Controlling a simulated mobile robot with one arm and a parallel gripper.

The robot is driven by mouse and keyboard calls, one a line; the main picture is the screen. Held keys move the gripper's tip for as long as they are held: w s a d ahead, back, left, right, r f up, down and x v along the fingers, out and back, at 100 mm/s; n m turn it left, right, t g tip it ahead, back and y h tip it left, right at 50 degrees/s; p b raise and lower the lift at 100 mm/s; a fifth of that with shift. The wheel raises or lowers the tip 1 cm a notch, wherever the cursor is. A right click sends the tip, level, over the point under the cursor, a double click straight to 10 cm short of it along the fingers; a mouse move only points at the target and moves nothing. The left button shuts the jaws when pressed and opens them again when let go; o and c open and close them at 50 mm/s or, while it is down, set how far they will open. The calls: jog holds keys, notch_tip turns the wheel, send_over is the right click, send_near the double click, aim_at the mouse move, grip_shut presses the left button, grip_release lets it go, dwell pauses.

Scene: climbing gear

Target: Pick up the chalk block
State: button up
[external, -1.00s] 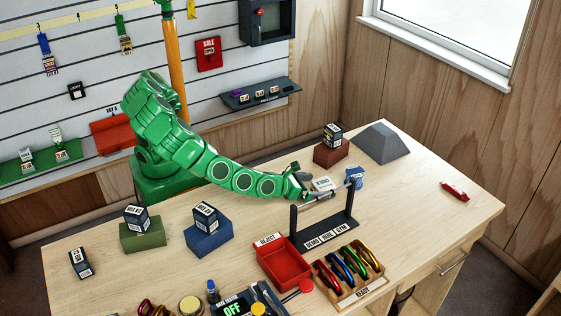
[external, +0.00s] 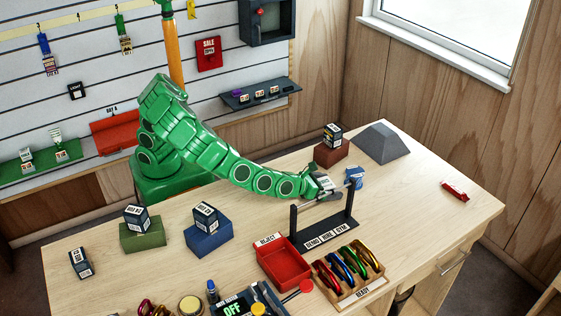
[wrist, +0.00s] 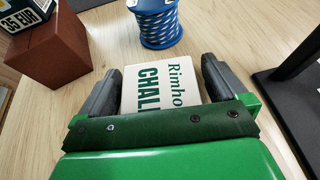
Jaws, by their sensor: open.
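The chalk block (wrist: 158,92) is a white block with green lettering, lying on the wooden table. In the wrist view it sits between the two dark fingers of my gripper (wrist: 158,88), which are open on either side of it. Its near part is hidden behind my green gripper body. In the external view my gripper (external: 326,190) is low over the table behind the demo stand, and the block is mostly hidden there.
A blue rope spool (wrist: 158,22) stands just beyond the block. A red-brown block (wrist: 50,50) with a price box (wrist: 25,10) is at the left. The dark demo stand (external: 322,226) is close on the right in the wrist view. A grey wedge (external: 381,143) is farther back.

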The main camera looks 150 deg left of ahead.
jog(key=c, duration=1.1)
jog(key=shift+o, duration=0.2)
